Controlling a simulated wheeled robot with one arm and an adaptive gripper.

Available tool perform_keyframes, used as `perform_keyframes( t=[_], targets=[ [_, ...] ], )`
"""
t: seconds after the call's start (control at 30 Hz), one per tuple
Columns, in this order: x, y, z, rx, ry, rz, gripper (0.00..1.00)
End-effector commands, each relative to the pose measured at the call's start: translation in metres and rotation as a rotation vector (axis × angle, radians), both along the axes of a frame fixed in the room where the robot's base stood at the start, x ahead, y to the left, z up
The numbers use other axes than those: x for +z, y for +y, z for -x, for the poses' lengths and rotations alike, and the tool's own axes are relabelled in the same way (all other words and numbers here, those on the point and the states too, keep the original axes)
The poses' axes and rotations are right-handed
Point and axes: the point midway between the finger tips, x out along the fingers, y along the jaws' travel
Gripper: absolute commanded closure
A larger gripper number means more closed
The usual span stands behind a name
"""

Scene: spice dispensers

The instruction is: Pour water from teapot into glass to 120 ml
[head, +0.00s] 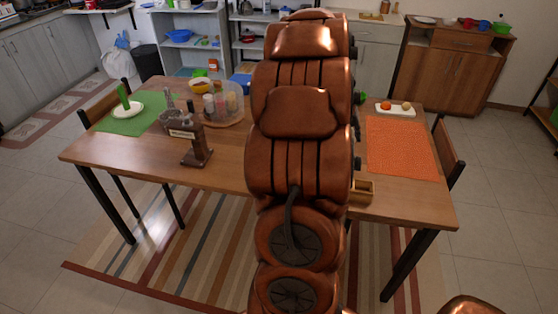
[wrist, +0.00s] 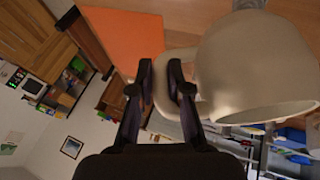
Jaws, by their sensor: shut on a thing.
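In the wrist view, my gripper (wrist: 160,72) is shut on the pale handle of the teapot. The beige-grey teapot (wrist: 255,65) fills the upper right of that view, to the right of the fingers, and is cut off by the picture's edge. The wrist picture is strongly rotated, so I cannot tell how far the teapot is tilted. Its spout and any water are not clear. In the head view my arm covers the middle of the table and hides the gripper and teapot. I can make out no glass in either view.
The wooden table (head: 225,165) carries a green mat (head: 133,122) with a plate on the left, a spice carousel (head: 222,107), a dark wooden holder (head: 196,147), and an orange mat (head: 402,148) on the right. A white tray (head: 396,110) with small fruits stands behind that mat.

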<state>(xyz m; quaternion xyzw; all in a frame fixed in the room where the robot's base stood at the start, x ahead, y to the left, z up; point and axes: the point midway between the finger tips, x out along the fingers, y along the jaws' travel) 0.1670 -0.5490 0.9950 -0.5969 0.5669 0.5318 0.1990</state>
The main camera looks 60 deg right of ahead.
Motion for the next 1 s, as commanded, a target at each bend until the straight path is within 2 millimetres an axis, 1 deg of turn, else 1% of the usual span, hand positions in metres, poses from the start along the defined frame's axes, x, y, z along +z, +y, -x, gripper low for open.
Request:
perform_keyframes(
  t=[0.63,1.0],
  targets=[
    [0.007,0.003,-0.011,0.002,0.074,0.026,1.0],
    [0.008,0.004,-0.014,0.001,0.091,0.03,1.0]
  ],
)
